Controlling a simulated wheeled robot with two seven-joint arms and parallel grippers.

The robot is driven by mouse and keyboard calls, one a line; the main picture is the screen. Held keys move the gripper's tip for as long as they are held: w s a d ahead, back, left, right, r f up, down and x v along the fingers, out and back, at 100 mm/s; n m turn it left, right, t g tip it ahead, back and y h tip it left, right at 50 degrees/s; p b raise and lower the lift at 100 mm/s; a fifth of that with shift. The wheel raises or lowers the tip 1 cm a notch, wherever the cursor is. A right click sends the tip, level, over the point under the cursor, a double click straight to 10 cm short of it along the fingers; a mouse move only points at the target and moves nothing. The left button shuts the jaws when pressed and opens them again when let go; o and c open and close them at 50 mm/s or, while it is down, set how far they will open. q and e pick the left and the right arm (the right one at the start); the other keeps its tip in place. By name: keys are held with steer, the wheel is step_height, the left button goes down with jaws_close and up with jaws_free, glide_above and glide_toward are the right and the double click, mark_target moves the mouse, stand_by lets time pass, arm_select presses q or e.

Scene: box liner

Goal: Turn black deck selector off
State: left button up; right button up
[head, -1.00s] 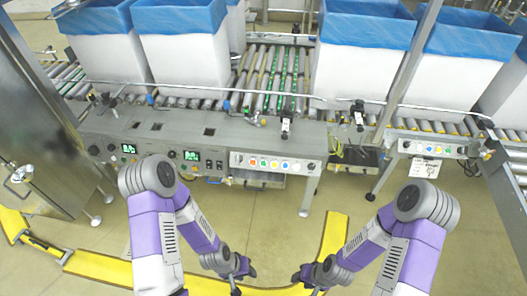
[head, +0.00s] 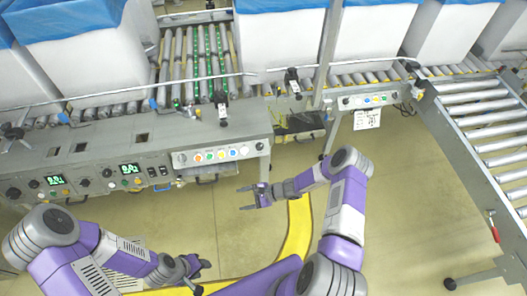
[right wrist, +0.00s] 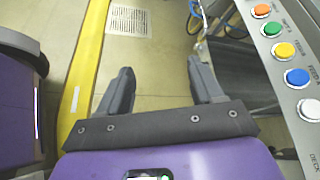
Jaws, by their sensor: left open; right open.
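The black deck selector (head: 260,146) is a small dark knob at the right end of the light button panel (head: 190,161). Its position is too small to read. In the right wrist view the panel (right wrist: 285,91) runs down the right side with a "DECK" label at the lower edge; the selector itself is not clearly shown there. My right gripper (head: 250,195) is open and empty, below and in front of the panel's right end, touching nothing. It also shows in the right wrist view (right wrist: 160,88). My left gripper (head: 199,271) is open and empty, low over the floor.
Orange, green, yellow, blue (right wrist: 297,77) and white buttons line the panel. Another control box (head: 368,101) stands to the right. White boxes with blue liners (head: 280,40) stand on the rollers behind. A roller conveyor (head: 485,125) is at the far right. Floor before the panel is clear.

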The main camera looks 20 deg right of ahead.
steer(key=w+d+r+m+t+h, duration=0.1)
steer(key=w+d+m+t, duration=0.5)
steer(key=d, duration=0.4)
steer(key=m+t+h, duration=0.2)
steer(key=t+h, duration=0.1)
steer(key=t, duration=0.2)
glide_toward(261, 148)
steer(key=a, duration=0.1)
steer(key=shift+h, duration=0.4)
steer(key=b+x, duration=0.1)
steer(key=x, duration=0.1)
steer(key=b+x, duration=0.1)
steer(key=x, duration=0.4)
steer(key=shift+w+d+b, duration=0.15)
steer(key=shift+d+b, duration=0.2)
steer(key=shift+b, duration=0.05)
steer(key=shift+w+a, duration=0.2)
steer(key=shift+w, duration=0.3)
